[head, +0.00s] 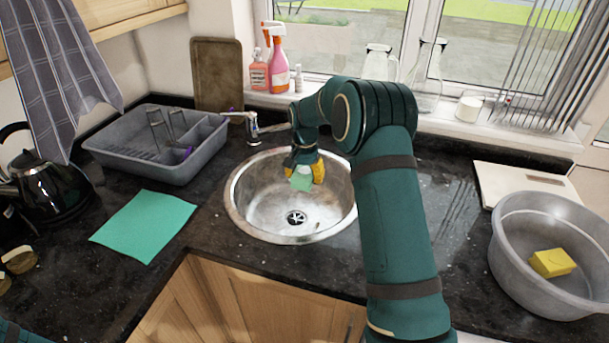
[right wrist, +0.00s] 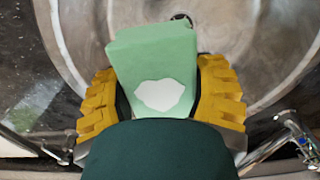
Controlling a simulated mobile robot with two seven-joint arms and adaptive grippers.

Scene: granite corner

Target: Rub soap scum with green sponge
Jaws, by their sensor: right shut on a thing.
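The green sponge (right wrist: 150,58) is a pale green block with a white patch on its near part. My right gripper (right wrist: 163,100) is shut on it between two yellow ribbed fingers. In the head view the green sponge (head: 302,183) hangs over the far part of the round steel sink (head: 243,208). It appears above the sink floor, and I cannot tell whether it touches the metal. Dull whitish marks show on the sink's metal, but I cannot clearly make out soap scum from reflections. My left gripper is out of view.
A tap (head: 252,127) stands close behind the sink. A grey dish rack (head: 160,145) and a green cloth (head: 146,226) lie left. A grey basin (head: 510,258) holding a yellow sponge (head: 552,262) stands right. Spray bottles (head: 277,62) and glassware line the windowsill.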

